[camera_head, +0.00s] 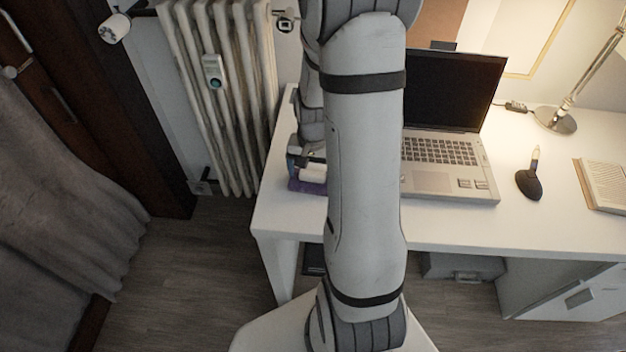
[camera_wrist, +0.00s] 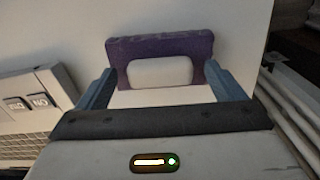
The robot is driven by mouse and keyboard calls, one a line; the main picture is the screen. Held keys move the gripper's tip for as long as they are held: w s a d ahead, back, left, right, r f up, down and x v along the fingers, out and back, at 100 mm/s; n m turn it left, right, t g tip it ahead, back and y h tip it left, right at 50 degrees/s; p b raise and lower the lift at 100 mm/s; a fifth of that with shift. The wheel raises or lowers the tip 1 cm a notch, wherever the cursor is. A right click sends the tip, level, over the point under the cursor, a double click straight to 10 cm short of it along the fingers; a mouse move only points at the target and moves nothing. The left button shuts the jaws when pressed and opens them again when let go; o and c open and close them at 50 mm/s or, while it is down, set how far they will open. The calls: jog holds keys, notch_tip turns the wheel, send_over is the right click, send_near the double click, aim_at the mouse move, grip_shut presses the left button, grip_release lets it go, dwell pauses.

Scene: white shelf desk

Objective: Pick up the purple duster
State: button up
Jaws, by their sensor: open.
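The purple duster (camera_wrist: 163,46) lies on the white desk, with a white block-like part (camera_wrist: 160,71) on its near side. In the wrist view it sits straight ahead, between and slightly beyond the two blue-grey fingers. My gripper (camera_wrist: 166,82) is open, with a finger on each side of the white part. I cannot tell whether the fingers touch the duster. In the head view the duster (camera_head: 306,186) shows only in part near the desk's left edge, and my arm hides the rest.
An open laptop (camera_head: 450,150) stands just right of my arm; its keyboard edge (camera_wrist: 35,100) shows left of my gripper. A dark mouse-shaped pen holder (camera_head: 529,184), a lamp base (camera_head: 555,119) and an open book (camera_head: 604,184) are farther right. A radiator (camera_head: 225,100) stands left of the desk (camera_head: 285,222).

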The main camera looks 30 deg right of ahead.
aim_at(313, 173)
jog(key=c, duration=1.1)
jog(key=shift+r, duration=0.1)
notch_tip(313, 173, up, 10)
jog(key=shift+f+p, duration=0.1)
jog(key=shift+p, duration=0.35)
